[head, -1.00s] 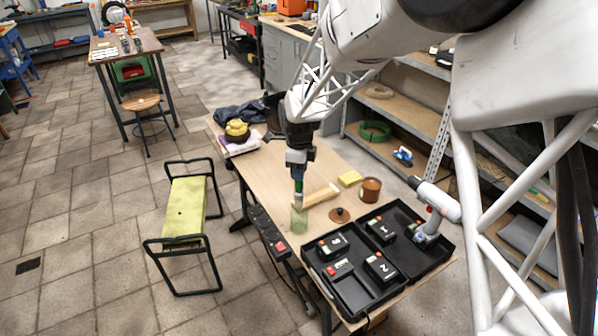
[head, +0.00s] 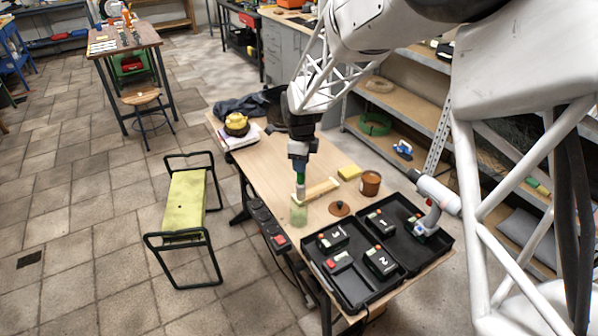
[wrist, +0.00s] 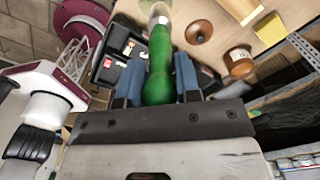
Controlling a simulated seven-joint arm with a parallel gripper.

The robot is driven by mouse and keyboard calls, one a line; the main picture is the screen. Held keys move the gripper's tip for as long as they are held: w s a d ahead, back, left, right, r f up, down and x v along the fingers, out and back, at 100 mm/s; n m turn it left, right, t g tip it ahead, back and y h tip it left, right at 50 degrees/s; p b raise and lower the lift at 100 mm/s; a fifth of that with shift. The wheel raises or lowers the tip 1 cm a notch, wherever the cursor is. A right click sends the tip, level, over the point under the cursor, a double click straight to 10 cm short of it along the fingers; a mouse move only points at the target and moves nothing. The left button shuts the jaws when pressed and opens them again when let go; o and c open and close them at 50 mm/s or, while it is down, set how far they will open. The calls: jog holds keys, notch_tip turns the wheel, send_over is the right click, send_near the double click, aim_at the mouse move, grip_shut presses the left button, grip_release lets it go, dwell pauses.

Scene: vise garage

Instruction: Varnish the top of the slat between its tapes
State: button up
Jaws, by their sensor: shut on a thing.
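My gripper (head: 299,168) is shut on the green handle of a brush (wrist: 158,70), which points down. The brush's lower end (head: 300,191) is at or just above the mouth of a clear greenish glass jar (head: 299,215); I cannot tell whether the bristles are inside it. The slat (head: 322,189), a pale wooden strip, lies on the workbench just right of the brush. It also shows at the top of the wrist view (wrist: 240,8). Its tapes are too small to make out. The bristles are hidden or blurred.
A black open case (head: 350,292) with battery packs and a drill fills the near end. Bare bench (head: 262,170) lies left of the slat.

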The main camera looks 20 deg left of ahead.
jog(key=w+d+r, duration=0.2)
jog(key=w+d, duration=1.9)
jog(key=d, duration=0.1)
jog(key=shift+r, duration=0.25)
jog(key=shift+f, duration=0.15)
jog(key=shift+f, duration=2.85)
jog(key=shift+s+f, duration=0.1)
jog(key=shift+f, duration=0.55)
jog(key=shift+r, duration=0.1)
dwell(0.3)
notch_tip(320, 180, up, 7)
dwell(1.1)
